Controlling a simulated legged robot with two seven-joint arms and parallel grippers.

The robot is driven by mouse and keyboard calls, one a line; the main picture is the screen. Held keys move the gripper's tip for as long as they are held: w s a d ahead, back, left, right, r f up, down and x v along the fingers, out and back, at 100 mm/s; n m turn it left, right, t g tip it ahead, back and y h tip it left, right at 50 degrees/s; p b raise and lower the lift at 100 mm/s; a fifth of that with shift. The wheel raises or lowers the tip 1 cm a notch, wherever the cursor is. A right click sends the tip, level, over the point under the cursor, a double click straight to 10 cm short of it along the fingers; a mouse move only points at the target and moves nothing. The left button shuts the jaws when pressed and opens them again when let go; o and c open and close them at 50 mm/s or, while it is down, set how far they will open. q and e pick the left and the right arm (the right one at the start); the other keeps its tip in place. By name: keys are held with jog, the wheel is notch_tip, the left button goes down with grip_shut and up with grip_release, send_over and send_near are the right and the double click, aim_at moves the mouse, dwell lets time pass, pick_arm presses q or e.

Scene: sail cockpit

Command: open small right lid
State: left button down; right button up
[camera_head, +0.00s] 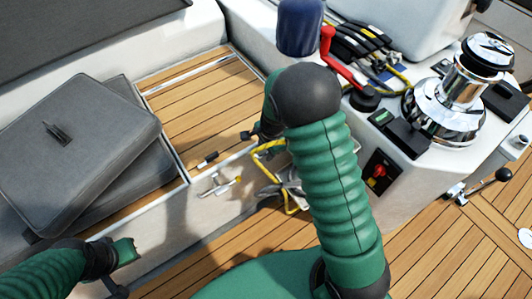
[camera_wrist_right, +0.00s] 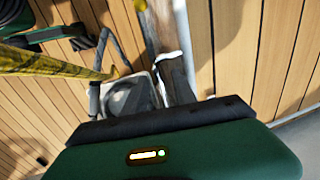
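A wood-slatted panel (camera_head: 200,100) on the bench, which looks like the small right lid, lies flat between the grey cushions and my right arm. A small dark fitting (camera_head: 207,160) sits near its front edge, with a silver latch-like piece (camera_head: 220,184) on the white bench front below. My right gripper (camera_head: 250,135) is at the panel's right front edge, partly hidden by my arm; whether it touches is unclear. In the right wrist view a dark finger-like part (camera_wrist_right: 175,80) shows beyond my green gripper body. My left gripper (camera_head: 120,265) is low at the left, away from the panel.
Grey cushions (camera_head: 75,145) are stacked on the bench at left. A yellow rope (camera_head: 290,205) hangs by the bench front near my right arm. A red winch handle (camera_head: 340,62), ropes and a chrome winch (camera_head: 460,85) stand at right. The teak floor (camera_head: 430,260) is clear at lower right.

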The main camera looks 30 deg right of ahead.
grip_shut()
dwell(1.4)
